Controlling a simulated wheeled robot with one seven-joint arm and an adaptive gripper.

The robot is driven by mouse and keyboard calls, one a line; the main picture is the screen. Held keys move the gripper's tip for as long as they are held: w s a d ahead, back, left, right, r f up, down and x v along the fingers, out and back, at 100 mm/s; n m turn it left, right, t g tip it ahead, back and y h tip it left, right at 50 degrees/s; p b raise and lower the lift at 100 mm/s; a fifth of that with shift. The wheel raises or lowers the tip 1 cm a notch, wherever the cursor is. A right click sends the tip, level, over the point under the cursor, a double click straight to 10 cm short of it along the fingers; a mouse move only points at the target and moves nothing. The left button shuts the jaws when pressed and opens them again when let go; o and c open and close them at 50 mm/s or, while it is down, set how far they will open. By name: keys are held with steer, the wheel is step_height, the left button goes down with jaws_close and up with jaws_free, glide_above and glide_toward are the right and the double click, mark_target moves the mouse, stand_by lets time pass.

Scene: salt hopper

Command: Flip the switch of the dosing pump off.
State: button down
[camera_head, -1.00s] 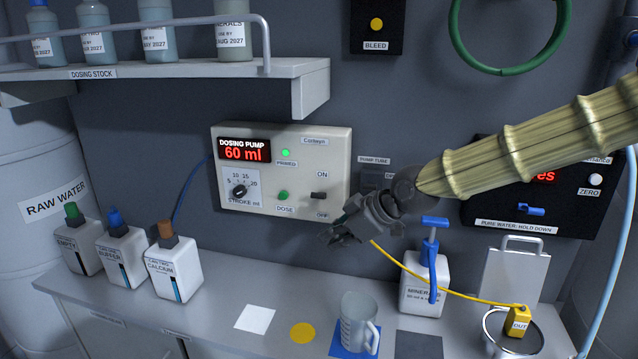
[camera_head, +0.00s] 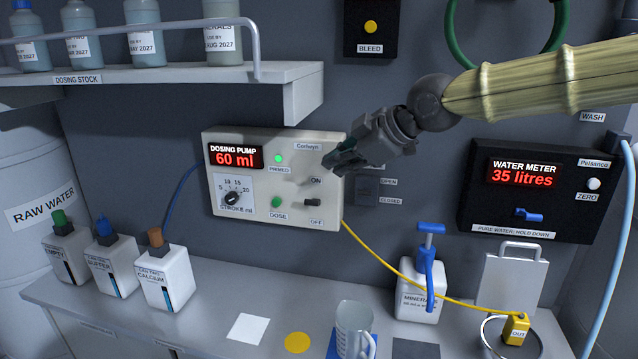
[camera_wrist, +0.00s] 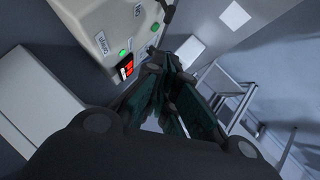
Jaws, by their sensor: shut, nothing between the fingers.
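The dosing pump (camera_head: 255,195) is a pale box on the back wall with a red display reading 60 ml and a lit green PRIMED light. Its black toggle switch (camera_head: 312,202) sits at the lower right of its face, between the ON and OFF labels. My gripper (camera_head: 343,164) is shut and empty, with its tips in front of the pump's right edge, above and to the right of the switch. I cannot tell whether it touches the panel. In the wrist view the fingers (camera_wrist: 160,68) point towards the pump face (camera_wrist: 110,28).
A PUMP TUBE valve panel (camera_head: 366,190) is just right of the pump. The water meter (camera_head: 530,195) reads 35 litres further right. A shelf (camera_head: 200,85) with bottles overhangs above left. A beaker (camera_head: 353,325) and a minerals bottle (camera_head: 417,290) stand on the counter; a yellow tube crosses above it.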

steer(key=p, duration=0.4)
glide_above(312, 203)
steer(key=s, duration=0.3)
step_height(312, 203, down, 6)
steer(key=f, duration=0.1)
steer(key=w+f, duration=0.1)
steer(key=f+p, duration=0.1)
steer(key=shift+w+f, duration=0.3)
